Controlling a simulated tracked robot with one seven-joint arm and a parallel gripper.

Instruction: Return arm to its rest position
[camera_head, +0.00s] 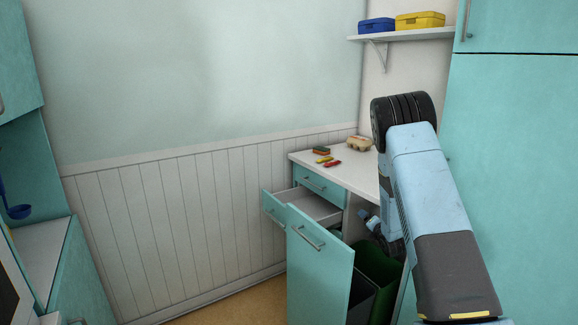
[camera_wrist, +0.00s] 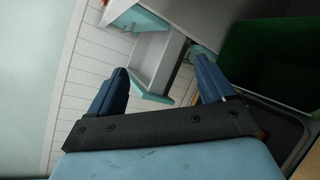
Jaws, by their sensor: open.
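My arm rises at the right of the head view, bends at a black joint, and hangs down to my gripper (camera_head: 368,218) in front of the counter unit. In the wrist view the two blue fingers of my gripper (camera_wrist: 160,68) stand wide apart with nothing between them. Past them shows an open drawer (camera_wrist: 150,52), apart from the fingers as far as I can tell. In the head view this drawer (camera_head: 308,203) is pulled out and looks empty.
A tall teal front (camera_head: 318,260) is pulled out below the drawer, with a green bin (camera_head: 380,275) behind it. Small items, including a toy car (camera_head: 359,143), lie on the white counter (camera_head: 345,170). A tall teal cabinet (camera_head: 520,150) stands close right of my arm.

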